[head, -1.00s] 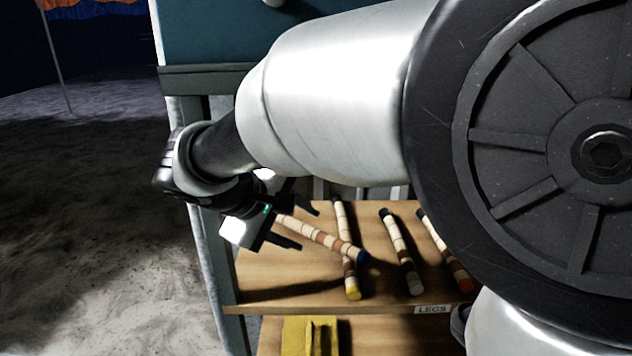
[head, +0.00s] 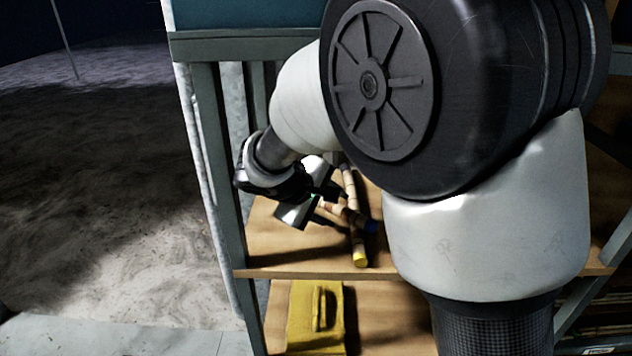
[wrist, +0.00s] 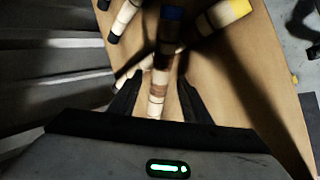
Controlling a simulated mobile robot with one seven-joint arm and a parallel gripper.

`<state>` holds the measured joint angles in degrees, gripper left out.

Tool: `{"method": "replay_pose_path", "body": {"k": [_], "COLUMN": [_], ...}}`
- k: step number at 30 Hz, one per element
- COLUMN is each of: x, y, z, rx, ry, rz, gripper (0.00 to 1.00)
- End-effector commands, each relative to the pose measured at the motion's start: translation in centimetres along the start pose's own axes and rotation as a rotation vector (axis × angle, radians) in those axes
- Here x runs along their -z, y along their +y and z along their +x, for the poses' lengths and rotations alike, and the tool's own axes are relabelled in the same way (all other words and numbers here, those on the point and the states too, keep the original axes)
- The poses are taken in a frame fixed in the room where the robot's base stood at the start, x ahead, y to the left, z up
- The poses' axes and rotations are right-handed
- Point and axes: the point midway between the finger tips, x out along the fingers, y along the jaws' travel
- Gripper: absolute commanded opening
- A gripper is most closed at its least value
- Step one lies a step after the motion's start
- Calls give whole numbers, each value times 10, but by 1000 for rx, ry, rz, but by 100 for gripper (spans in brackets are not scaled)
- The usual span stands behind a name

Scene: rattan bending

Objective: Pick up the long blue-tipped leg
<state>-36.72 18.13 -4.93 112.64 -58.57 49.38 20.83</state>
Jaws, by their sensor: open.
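The blue-tipped leg (head: 352,216) lies on the wooden shelf, crossing over the yellow-tipped leg (head: 359,247). Its blue end points right in the head view; my gripper hides its other end. My gripper (head: 322,203) is open at this leg. In the wrist view, the blue-tipped leg (wrist: 160,80) runs from its blue end at the top down between the two open fingers of my gripper (wrist: 156,95). A gap shows beside each finger. The yellow-tipped leg (wrist: 228,13) slants beneath it. I cannot tell how deep the fingers sit around the leg.
The wooden shelf (head: 290,255) has a grey post (head: 222,170) at its left. A yellow object (head: 315,318) sits on the lower shelf. Another leg (wrist: 124,16) shows at the wrist view's upper left. My arm hides the shelf's right part.

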Motion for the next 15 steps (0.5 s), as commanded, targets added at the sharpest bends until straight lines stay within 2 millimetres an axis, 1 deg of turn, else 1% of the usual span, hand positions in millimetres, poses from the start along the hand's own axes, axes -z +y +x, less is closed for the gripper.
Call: {"method": "replay_pose_path", "body": {"k": [6,8,9,14,15], "x": [0,0,0,0,0], "y": [0,0,0,0,0], "z": [1,1,1,1,0], "rx": [0,0,0,0,-1], "ry": [1,1,1,1,1], "rz": [0,0,0,1,1], "gripper": [44,35,29,2,0]}}
